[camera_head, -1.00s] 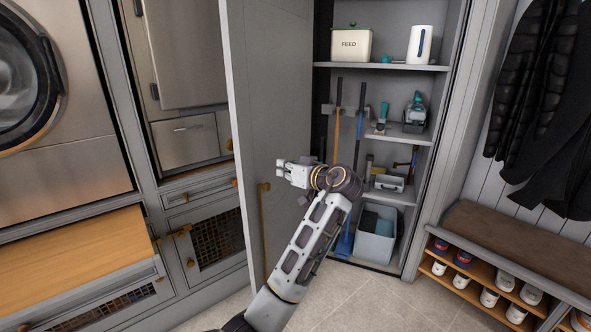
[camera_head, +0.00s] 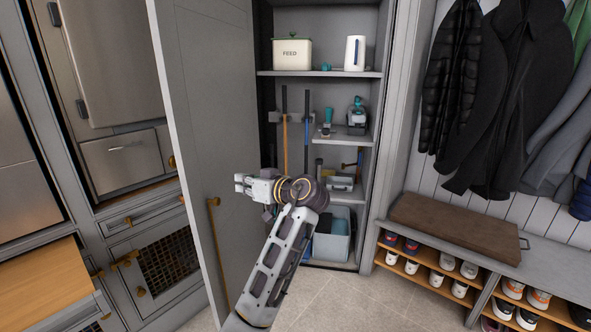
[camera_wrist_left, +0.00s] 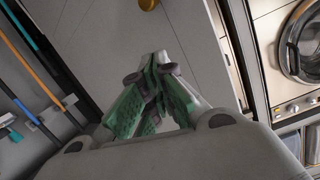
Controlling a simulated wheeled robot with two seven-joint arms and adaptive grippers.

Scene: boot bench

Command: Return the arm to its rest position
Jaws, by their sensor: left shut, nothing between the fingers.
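My left arm reaches up from the bottom middle of the head view. The door's brass handle (camera_head: 214,240) shows below and left of the gripper in the head view. I cannot tell the exact gap between gripper and door. My right gripper is out of view.
Long-handled tools hang inside. A shoe bench with a brown cushion (camera_head: 455,228) stands right, under coats (camera_head: 500,90). The tiled floor (camera_head: 350,300) between is clear.

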